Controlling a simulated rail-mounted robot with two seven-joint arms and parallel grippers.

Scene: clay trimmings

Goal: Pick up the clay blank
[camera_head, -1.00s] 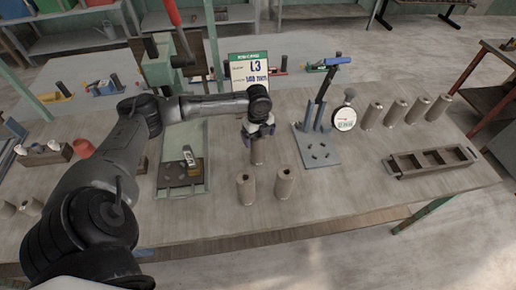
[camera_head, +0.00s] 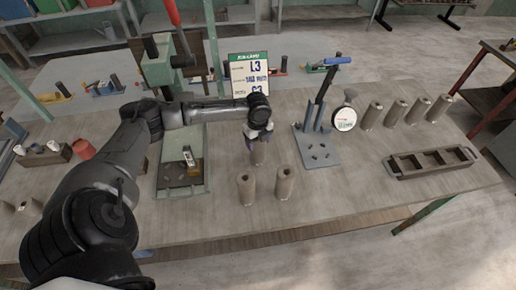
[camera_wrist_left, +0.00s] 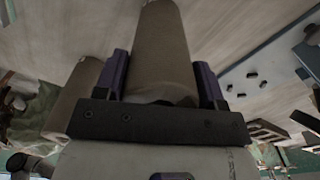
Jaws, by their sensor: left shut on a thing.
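A grey-brown cylindrical clay blank (camera_head: 258,155) stands upright at the middle of the workbench, behind two similar blanks with holes in their tops, left (camera_head: 246,190) and right (camera_head: 285,183). My left gripper (camera_head: 260,143) comes down over it from above, with its fingers on either side of its upper part. In the left wrist view the blank (camera_wrist_left: 162,50) fills the space between the two purple fingers, and the gripper is shut on it. The blank's top is hidden by the gripper. Another blank (camera_wrist_left: 78,95) shows beside the left finger. My right gripper is not in view.
A gauge stand with a round dial (camera_head: 344,119) stands right of the blank. Several more blanks (camera_head: 395,113) stand behind a dark compartment tray (camera_head: 432,172). A green-edged tray (camera_head: 181,211) lies left, and a sign (camera_head: 249,72) stands behind.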

